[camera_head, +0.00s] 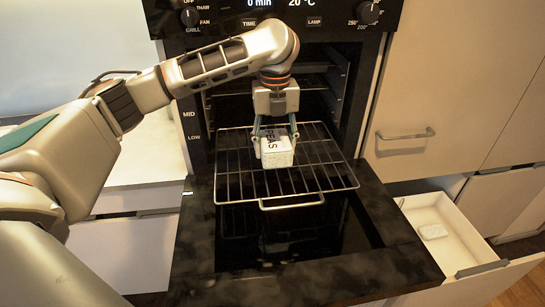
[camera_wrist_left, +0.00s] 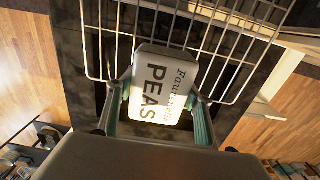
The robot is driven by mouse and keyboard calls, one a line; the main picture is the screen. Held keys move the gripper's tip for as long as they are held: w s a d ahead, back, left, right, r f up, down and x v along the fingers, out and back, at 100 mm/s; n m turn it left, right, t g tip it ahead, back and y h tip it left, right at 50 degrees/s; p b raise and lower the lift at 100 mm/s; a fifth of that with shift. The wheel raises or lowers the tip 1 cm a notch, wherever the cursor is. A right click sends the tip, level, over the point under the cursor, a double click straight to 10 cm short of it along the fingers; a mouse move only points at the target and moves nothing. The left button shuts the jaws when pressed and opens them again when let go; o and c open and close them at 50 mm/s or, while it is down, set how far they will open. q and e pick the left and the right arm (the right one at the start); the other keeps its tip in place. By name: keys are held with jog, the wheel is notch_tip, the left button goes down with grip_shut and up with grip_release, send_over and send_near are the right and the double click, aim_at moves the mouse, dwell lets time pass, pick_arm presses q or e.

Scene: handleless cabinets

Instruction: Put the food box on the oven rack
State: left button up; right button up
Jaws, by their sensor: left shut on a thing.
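The food box (camera_head: 276,150) is small and white, with the word PEAS on its top face. My left gripper (camera_head: 275,135) points down and is shut on the box, one finger on each side. In the left wrist view the box (camera_wrist_left: 160,85) sits between the two fingers (camera_wrist_left: 160,108). The oven rack (camera_head: 232,186) is a wire grid pulled partly out of the open oven, over the lowered door. The box is over the middle of the rack; I cannot tell whether it touches the wires. My right gripper is not in view.
The dark oven door (camera_head: 300,262) lies open below the rack. A closed cabinet door with a handle (camera_head: 405,135) stands right of the oven. The rack around the box is clear.

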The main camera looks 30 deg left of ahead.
aim_at(273, 130)
pick_arm(q)
jog(key=w+a, duration=0.2)
jog(key=w, duration=0.1)
jog(key=shift+a, duration=0.1)
notch_tip(273, 130, down, 2)
jog(key=shift+f, duration=0.2)
notch_tip(273, 130, down, 4)
jog(key=shift+w+a+f, duration=0.1)
jog(key=shift+f, duration=0.05)
jog(key=shift+w+a+f, duration=0.1)
jog(key=shift+w+f, duration=0.05)
jog(key=shift+f, duration=0.1)
jog(key=o, duration=1.4)
jog(key=shift+f, duration=0.1)
jog(key=shift+c, duration=0.2)
